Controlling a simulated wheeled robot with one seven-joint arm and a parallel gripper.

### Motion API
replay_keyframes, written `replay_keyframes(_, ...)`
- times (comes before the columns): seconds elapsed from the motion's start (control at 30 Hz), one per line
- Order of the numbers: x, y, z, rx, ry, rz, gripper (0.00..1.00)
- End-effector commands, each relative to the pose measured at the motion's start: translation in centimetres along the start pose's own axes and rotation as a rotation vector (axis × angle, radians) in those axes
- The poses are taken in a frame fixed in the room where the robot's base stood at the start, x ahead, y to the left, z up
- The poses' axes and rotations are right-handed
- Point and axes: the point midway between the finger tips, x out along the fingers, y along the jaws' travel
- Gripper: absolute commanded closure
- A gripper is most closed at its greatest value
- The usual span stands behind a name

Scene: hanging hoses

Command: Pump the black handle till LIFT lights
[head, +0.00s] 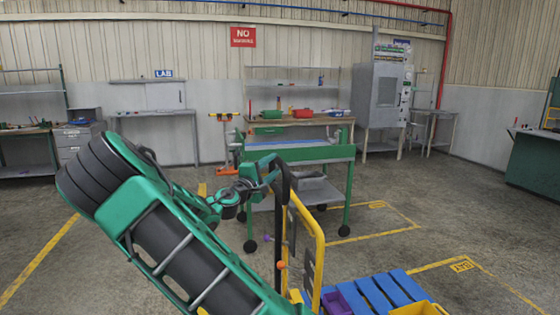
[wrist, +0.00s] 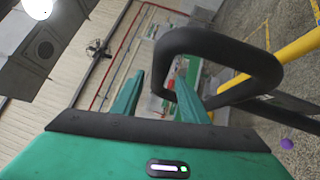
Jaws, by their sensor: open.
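The black handle (head: 285,180) stands upright at the top of a black bar, just right of the arm's end in the head view. In the wrist view it is a black loop (wrist: 225,38), close and large. My gripper (head: 272,170) is at the loop's left side, near its top. In the wrist view my gripper (wrist: 161,78) is open, with two green fingers apart. The near bar of the loop appears between the fingers, and the right finger overlaps the loop's opening. I cannot tell whether they touch. No LIFT light can be made out.
A yellow frame (head: 317,245) stands right beside the handle. A blue pallet (head: 378,290), a purple bin (head: 338,302) and a yellow bin (head: 420,308) are at the lower right. A green-legged table (head: 300,155) stands behind. Floor at the right is open.

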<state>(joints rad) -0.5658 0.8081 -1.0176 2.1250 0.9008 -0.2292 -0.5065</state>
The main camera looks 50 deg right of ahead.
Motion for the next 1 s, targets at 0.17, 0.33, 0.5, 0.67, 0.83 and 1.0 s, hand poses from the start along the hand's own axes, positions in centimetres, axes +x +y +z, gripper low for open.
replay_keyframes(0.17, 3.5, 0.0, 0.3, 0.001, -0.006, 0.001, 0.60)
replay_keyframes(0.33, 6.3, -0.1, 0.4, 0.001, -0.007, -0.001, 0.60)
replay_keyframes(0.5, 8.1, -0.1, 0.4, 0.000, -0.006, -0.002, 0.60)
replay_keyframes(0.67, 8.7, -0.1, 0.3, 0.001, -0.005, -0.002, 0.60)
replay_keyframes(0.83, 8.7, -0.1, 0.3, 0.001, -0.005, -0.003, 0.60)
replay_keyframes(1.0, 8.7, -0.1, 0.3, 0.001, -0.005, -0.003, 0.81)
